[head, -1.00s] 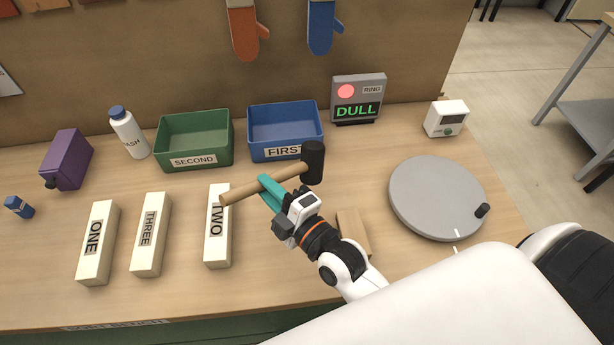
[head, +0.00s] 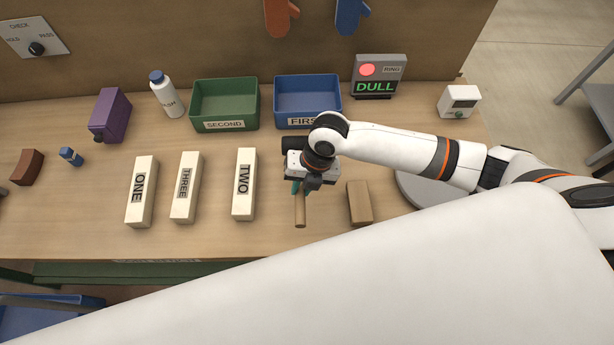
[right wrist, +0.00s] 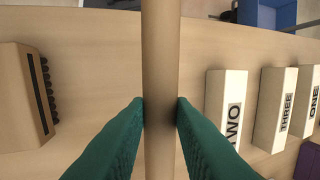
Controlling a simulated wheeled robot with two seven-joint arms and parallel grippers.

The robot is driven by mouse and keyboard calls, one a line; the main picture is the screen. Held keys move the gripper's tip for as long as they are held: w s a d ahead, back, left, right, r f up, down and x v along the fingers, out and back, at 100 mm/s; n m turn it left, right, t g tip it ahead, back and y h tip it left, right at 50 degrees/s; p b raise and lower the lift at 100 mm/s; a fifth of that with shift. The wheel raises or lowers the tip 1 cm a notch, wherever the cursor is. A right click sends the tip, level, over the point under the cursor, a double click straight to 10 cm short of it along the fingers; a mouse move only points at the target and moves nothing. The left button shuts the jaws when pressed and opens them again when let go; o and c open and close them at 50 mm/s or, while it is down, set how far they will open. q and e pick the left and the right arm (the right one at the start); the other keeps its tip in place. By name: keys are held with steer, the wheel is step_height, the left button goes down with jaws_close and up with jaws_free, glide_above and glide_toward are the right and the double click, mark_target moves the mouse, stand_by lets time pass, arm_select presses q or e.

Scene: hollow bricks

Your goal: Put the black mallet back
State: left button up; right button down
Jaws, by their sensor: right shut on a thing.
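The mallet has a black head (head: 294,144) and a wooden handle (head: 300,212). My right gripper (head: 297,187) is shut on the handle, its teal fingers pressing on both sides. In the head view the handle points toward the table's near edge, and my wrist partly hides the head. The right wrist view shows the handle (right wrist: 160,50) running between my fingertips (right wrist: 160,108). The mallet is over the table, between the block marked TWO and a plain wooden block; its exact height is unclear. My left gripper is not in view.
White blocks ONE (head: 141,190), THREE (head: 186,187) and TWO (head: 244,184) stand left of the mallet. The wooden block (head: 360,203) is at its right, with dark bristles in the wrist view. Green (head: 225,103) and blue (head: 307,100) bins stand behind. My arm partly covers the grey turntable (head: 415,188).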

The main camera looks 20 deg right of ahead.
steer(key=f+b, duration=0.2)
steer(key=d+f+b, duration=0.1)
steer(key=f+b, duration=0.2)
steer(key=shift+f+b, duration=0.7)
steer(key=shift+f, duration=0.05)
steer(key=shift+f+b, duration=0.55)
steer(key=shift+f, duration=0.3)
steer(key=c, duration=1.2)
jaws_free()
steer(key=shift+s, duration=0.1)
steer(key=shift+o, duration=0.2)
steer(key=b+v, duration=0.2)
steer(key=v, duration=1)
